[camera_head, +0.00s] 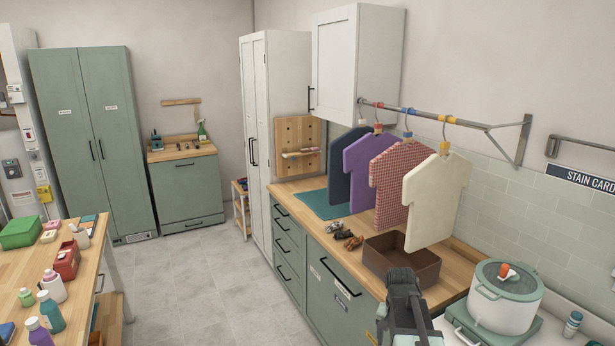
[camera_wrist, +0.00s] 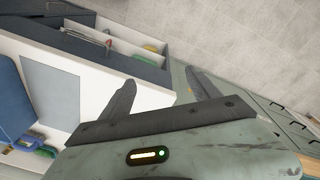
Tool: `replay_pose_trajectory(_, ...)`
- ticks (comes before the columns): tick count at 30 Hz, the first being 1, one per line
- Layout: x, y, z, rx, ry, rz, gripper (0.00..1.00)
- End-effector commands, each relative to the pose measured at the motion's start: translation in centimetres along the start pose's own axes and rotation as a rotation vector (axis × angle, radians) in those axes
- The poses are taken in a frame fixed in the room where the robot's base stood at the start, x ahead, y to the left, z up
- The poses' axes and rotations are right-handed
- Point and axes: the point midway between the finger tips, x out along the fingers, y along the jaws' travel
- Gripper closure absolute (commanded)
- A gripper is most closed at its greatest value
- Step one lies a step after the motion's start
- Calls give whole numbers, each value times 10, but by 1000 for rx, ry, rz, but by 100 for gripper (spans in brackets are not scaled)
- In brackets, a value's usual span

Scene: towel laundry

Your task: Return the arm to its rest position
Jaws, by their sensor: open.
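My gripper shows in the wrist view (camera_wrist: 160,98) with its two dark fingers spread apart and nothing between them. Past the fingers, the wrist view shows a pale surface, grey floor and the green cabinet fronts. In the head view my arm (camera_head: 405,308) rises at the bottom, right of centre, in front of the wooden counter (camera_head: 455,268). The fingertips cannot be made out in the head view.
A brown bin (camera_head: 415,272) stands on the counter beside my arm. Several shirts, including a cream one (camera_head: 432,200), hang from a wall rail (camera_head: 440,115). A white pot (camera_head: 505,300) stands at right. The floor (camera_head: 215,275) is clear between counter and left table (camera_head: 85,290).

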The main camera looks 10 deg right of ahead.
Motion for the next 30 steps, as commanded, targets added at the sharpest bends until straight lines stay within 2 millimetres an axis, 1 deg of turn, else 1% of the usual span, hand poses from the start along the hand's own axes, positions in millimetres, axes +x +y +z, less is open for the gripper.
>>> replay_pose_trajectory(1,-4,-26,29,-115,2,-20,29)
replay_pose_trajectory(3,-7,-56,58,-264,4,-46,29)
replay_pose_trajectory(5,-10,-78,83,-383,7,-66,29)
replay_pose_trajectory(6,-12,-91,99,-459,10,-79,29)
replay_pose_trajectory(8,-15,-109,124,-571,14,-99,29)
replay_pose_trajectory(9,-2,-114,131,-606,10,-103,29)
replay_pose_trajectory(10,14,-112,131,-597,0,-98,29)
replay_pose_trajectory(12,31,-110,137,-594,-18,-92,29)
replay_pose_trajectory(16,49,-107,145,-593,-44,-84,29)
replay_pose_trajectory(18,52,-105,148,-593,-52,-81,29)
replay_pose_trajectory(30,51,-105,148,-592,-55,-80,29)
